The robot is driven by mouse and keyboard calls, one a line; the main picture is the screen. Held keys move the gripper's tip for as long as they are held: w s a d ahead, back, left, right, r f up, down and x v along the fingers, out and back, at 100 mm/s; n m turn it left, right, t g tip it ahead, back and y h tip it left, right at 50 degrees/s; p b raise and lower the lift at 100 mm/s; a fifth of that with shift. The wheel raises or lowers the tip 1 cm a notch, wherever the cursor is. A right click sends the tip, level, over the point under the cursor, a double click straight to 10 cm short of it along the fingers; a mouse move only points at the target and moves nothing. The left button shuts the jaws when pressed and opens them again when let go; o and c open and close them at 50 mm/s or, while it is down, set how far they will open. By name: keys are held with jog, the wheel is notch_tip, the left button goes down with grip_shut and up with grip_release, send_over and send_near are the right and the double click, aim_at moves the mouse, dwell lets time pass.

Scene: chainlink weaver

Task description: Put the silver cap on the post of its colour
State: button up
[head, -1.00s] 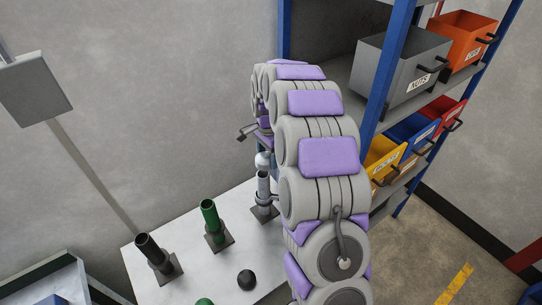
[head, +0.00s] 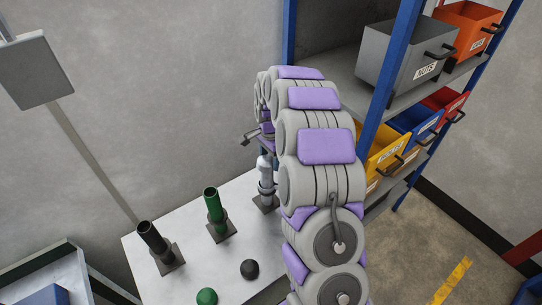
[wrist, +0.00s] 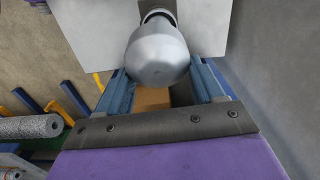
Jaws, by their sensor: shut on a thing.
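The silver cap (wrist: 158,55) is between the blue fingers of my gripper (wrist: 158,76) in the wrist view, and the gripper is shut on it. The rim of the silver post (wrist: 157,14) shows just beyond the cap. In the head view the cap (head: 265,166) is upright at the top of the silver post (head: 266,188), in line with it. I cannot tell whether it is fully seated. My arm hides most of the gripper there. A green post (head: 213,206) and a black post (head: 152,238) stand to the left, both open at the top.
A green cap (head: 207,297) and a black cap (head: 250,269) lie on the white table (head: 185,208) in front of the posts. A blue-framed shelf (head: 378,110) with several labelled bins stands close to the right of my arm. A grey wall is behind.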

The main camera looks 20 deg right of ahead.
jog(key=o, duration=1.6)
jog(key=shift+a, duration=0.15)
jog(key=shift+w+r+p, duration=0.1)
jog(key=shift+r+p, duration=0.95)
jog(key=shift+r, duration=7.6)
